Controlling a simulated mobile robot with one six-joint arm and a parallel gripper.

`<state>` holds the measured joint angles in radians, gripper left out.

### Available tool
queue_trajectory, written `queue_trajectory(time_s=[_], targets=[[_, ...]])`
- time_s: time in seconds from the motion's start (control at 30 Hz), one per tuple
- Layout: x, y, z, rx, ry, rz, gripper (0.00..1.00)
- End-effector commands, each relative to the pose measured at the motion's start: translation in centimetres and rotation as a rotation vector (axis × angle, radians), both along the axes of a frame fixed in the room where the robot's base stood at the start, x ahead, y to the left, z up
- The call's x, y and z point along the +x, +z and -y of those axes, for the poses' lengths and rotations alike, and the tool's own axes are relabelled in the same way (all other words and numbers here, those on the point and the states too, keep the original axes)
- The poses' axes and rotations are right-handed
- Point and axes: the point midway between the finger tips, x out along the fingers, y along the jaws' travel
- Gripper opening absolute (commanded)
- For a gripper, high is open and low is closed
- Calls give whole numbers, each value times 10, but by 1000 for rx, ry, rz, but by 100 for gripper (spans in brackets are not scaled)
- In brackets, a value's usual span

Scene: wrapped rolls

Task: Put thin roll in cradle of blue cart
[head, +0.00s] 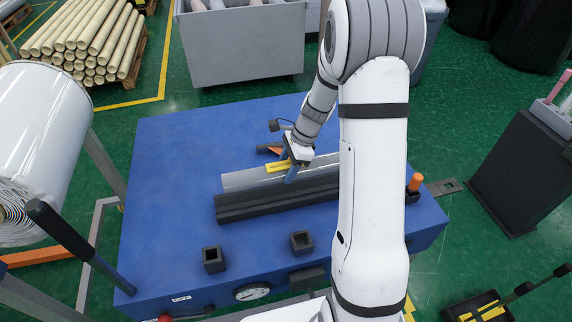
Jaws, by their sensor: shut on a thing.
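The thin roll (243,179) is a shiny grey cylinder with a yellow label, lying roughly left to right over the top of the blue cart (170,170). My gripper (287,171) is shut on the roll near its label. The cradle (265,205) is a long dark grooved block on the cart. The roll lies along its far side in the picture, nearly parallel to it. I cannot tell whether the roll touches the cradle or hangs above it. My arm covers the right end of the roll and cradle.
Two small dark square sockets (213,259) (302,242) stand at the cart's near side, and an orange-topped peg (415,183) at its right. A large white wrapped roll (40,140) is at left. A grey bin (243,48) stands behind. The cart's far left top is clear.

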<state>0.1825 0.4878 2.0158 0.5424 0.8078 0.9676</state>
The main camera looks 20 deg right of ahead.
Motion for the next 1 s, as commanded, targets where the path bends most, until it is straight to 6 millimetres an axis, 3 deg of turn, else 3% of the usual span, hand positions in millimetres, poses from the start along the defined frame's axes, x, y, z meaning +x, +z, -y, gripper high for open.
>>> queue_trajectory(time_s=[0.5, 1.0], targets=[[0, -49, 2, 1, -7, 0, 12], [0, -52, 3, 0, -8, 1, 12]])
